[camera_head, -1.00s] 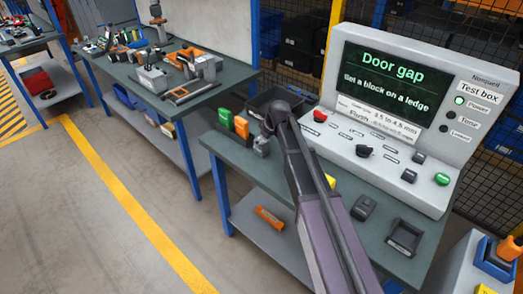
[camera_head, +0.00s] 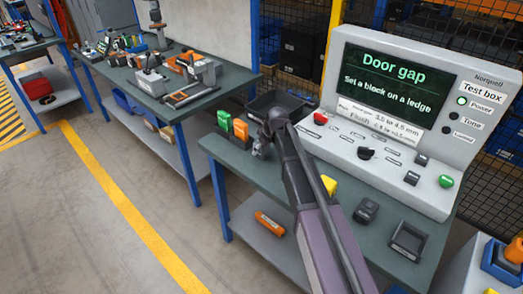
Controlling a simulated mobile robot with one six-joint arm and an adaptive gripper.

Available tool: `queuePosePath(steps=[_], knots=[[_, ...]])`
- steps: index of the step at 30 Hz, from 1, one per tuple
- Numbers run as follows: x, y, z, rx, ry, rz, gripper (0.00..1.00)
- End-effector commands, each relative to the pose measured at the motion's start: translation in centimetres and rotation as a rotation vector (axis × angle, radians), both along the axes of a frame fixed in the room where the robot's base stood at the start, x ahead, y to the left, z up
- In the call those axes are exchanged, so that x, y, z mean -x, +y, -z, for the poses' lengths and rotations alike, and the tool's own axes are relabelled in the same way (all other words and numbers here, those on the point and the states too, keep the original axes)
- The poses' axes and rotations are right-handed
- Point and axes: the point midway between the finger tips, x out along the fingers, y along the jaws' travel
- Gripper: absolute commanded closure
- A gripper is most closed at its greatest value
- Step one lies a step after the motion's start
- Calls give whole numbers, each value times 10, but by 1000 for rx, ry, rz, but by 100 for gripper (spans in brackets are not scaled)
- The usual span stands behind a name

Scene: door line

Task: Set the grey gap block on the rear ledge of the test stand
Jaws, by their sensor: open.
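My arm reaches across the near bench from the lower right. My gripper (camera_head: 264,143) is small and dark at its far end, open, pointing down. A small grey shape (camera_head: 259,153) shows right at the fingertips beside an orange block; it looks like the grey gap block, but the wrist partly hides it. I cannot tell whether the fingers touch it or are around it. A green block (camera_head: 225,121) and the orange block (camera_head: 241,129) stand upright just left of it. I cannot make out the test stand's rear ledge for certain in this view.
The test box (camera_head: 395,110) stands at the bench's back right; its screen reads "Set a block on a ledge". A black tray (camera_head: 268,103) lies behind my wrist. A yellow object (camera_head: 329,186), a dark device (camera_head: 366,210) and an empty dark holder (camera_head: 408,240) are right of my arm.

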Motion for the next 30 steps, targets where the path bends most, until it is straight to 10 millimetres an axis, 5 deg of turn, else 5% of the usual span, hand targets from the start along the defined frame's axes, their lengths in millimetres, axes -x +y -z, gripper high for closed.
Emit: queuePosePath(steps=[2, 10, 30], knots=[[0, 0, 0, 0, 0, 0, 6], [0, 0, 0, 0, 0, 0, 86], [0, 1, -7, 0, 0, -1, 88]])
